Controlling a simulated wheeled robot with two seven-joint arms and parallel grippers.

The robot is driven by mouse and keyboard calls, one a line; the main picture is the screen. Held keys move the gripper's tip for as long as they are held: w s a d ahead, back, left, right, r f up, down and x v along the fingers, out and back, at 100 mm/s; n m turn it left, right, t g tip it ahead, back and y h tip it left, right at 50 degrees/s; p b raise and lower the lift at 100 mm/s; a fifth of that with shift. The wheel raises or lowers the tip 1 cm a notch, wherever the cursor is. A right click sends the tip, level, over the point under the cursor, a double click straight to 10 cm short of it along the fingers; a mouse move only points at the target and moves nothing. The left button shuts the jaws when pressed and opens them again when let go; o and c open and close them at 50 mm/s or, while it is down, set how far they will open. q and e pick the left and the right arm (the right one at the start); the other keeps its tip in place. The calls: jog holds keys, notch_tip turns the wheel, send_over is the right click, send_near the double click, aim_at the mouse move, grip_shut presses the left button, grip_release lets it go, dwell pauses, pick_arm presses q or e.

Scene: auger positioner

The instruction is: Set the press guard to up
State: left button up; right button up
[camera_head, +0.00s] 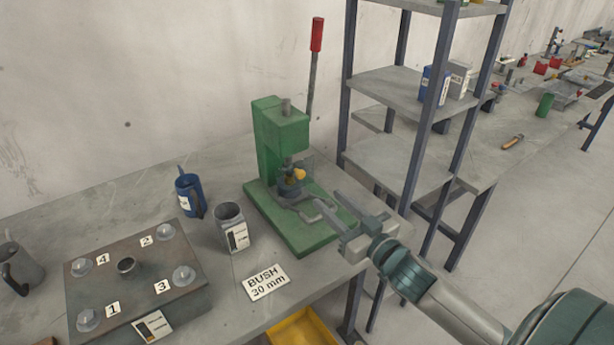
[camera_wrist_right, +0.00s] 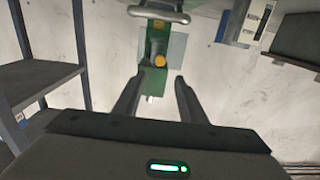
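The green press (camera_head: 278,140) stands on the bench with its red-tipped lever (camera_head: 316,35) raised. Its guard looks like a small clear pane (camera_head: 285,182) at the front of the ram area, beside a yellow knob (camera_head: 299,174). A grey bar handle (camera_head: 289,204) lies low in front. In the right wrist view, the pane (camera_wrist_right: 176,47), knob (camera_wrist_right: 160,61) and bar (camera_wrist_right: 158,14) lie beyond the fingers. My right gripper (camera_head: 328,202) is in front of the press; the wrist view shows its fingers (camera_wrist_right: 159,80) apart and empty. My left gripper is out of view.
A blue mug (camera_head: 189,195) and a grey container (camera_head: 231,228) stand left of the press. A numbered plate (camera_head: 135,285) lies farther left, and a BUSH 30 mm card (camera_head: 266,282) lies in front. A shelf rack (camera_head: 400,95) rises close on the right.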

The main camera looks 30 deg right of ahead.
aim_at(302, 175)
jog(key=w+p, duration=0.1)
jog(key=w, duration=0.2)
jog(key=w+p, duration=0.1)
jog(key=w, duration=0.3)
jog(key=w+a+p, duration=0.1)
jog(key=w, duration=0.3)
jog(key=shift+d, duration=0.1)
grip_shut()
